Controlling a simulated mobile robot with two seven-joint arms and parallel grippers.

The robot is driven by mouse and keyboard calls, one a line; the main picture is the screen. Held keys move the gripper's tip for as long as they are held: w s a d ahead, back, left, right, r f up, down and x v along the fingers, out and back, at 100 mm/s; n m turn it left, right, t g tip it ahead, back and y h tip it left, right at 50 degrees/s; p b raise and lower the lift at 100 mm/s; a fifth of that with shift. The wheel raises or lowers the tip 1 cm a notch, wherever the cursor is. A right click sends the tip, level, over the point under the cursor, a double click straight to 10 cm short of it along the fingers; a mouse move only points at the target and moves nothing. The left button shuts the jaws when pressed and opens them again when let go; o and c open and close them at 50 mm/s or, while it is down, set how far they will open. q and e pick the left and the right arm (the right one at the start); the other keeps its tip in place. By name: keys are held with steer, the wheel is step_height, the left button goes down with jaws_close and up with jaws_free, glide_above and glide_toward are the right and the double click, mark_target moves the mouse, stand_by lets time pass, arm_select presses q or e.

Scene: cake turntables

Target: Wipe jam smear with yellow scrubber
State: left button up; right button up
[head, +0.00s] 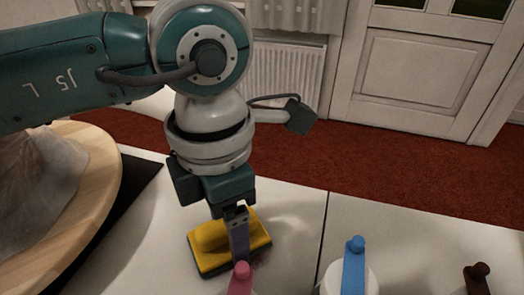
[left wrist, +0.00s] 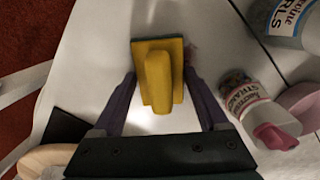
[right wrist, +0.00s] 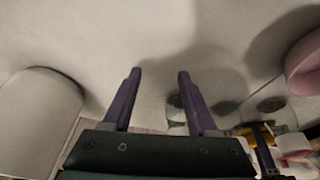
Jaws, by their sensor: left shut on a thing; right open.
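The yellow scrubber (head: 208,238) with a dark green pad sits flat on the white tabletop in the head view. It also shows in the left wrist view (left wrist: 158,75), between the fingers.
A round wooden turntable (head: 106,165) stands at the left. At the front are a pink-topped item (head: 241,278), a blue-topped white container (head: 353,268) and a brown-topped item (head: 478,278). A labelled jar (left wrist: 245,98) stands right of the left gripper. The tabletop behind is clear.

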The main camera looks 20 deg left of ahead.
arm_select(q)
steer(key=shift+w+d+b, duration=0.1)
steer(key=shift+w+b, duration=0.7)
steer(key=shift+w, duration=0.45)
arm_select(e)
step_height(320, 180, down, 2)
steer(key=shift+f, duration=0.1)
arm_select(q)
steer(key=shift+d, duration=0.1)
